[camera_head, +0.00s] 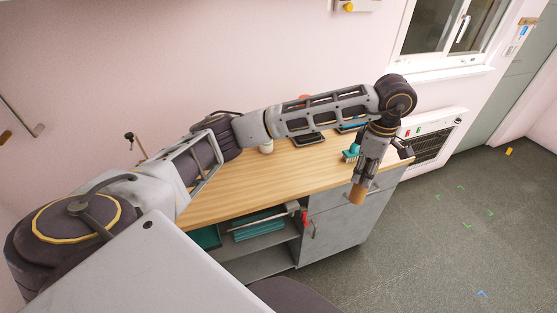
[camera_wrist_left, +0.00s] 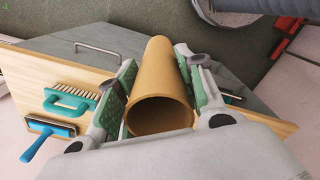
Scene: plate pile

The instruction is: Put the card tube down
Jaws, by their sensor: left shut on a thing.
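The card tube (camera_wrist_left: 158,80) is a plain brown, hollow cylinder. In the left wrist view its open end faces the camera, and it lies between the two green-padded fingers. My left gripper (camera_wrist_left: 155,95) is shut on it. In the head view the gripper (camera_head: 363,172) points down near the right front corner of the wooden worktop, and the tube (camera_head: 357,193) sticks out below it, in front of the grey cabinet. The tube's upper part is hidden by the fingers there. My right gripper is not in view.
The wooden worktop (camera_head: 245,187) has clear room at its left and front. A white cup (camera_head: 266,146) and dark trays (camera_head: 308,139) lie further back. Open floor is at right.

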